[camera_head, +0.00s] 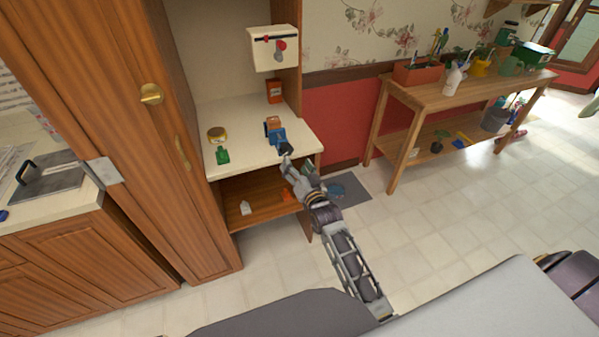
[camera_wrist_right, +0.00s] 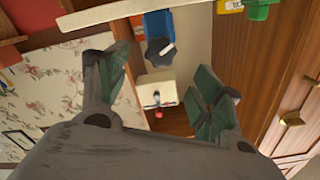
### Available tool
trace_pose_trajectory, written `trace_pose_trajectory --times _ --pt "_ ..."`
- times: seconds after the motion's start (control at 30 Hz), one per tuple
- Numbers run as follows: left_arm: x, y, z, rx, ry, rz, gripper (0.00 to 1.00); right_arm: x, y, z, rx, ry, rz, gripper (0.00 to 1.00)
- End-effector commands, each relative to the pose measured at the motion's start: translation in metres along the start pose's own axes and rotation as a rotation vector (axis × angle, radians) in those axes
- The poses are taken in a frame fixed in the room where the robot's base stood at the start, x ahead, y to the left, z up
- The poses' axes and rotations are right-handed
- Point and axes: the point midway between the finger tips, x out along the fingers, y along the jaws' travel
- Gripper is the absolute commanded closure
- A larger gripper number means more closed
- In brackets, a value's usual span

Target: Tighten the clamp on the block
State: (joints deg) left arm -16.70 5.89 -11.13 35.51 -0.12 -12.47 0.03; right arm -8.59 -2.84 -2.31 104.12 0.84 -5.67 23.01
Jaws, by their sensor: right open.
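The blue clamp (camera_head: 278,136) stands on the cream top of the shelf unit, near its right front edge. The orange-brown block (camera_head: 272,121) shows behind and above the blue part. The clamp's black knob (camera_head: 285,148) faces my right gripper (camera_head: 288,160), which is just in front of it. In the right wrist view the blue clamp body (camera_wrist_right: 156,24) and the black knob (camera_wrist_right: 158,51) with its pale handle lie between the open fingers of my right gripper (camera_wrist_right: 157,62). I see no contact with the knob. My left gripper is out of view.
A yellow tin (camera_head: 217,135) and a green item (camera_head: 222,156) stand left of the clamp. A brown box (camera_head: 274,90) stands behind. A white wall box (camera_head: 272,48) hangs above. A tall wooden cabinet (camera_head: 140,130) borders the left; open floor lies right.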

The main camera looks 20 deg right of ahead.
Motion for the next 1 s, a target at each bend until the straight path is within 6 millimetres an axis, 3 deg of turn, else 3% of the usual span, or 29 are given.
trace_pose_trajectory --times 0.33,1.0 --pt "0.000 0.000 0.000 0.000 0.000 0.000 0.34 -0.021 0.000 0.000 0.000 0.000 0.000 0.34" --pt "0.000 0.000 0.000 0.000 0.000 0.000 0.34 -0.023 0.000 0.000 0.000 0.000 0.000 0.34"
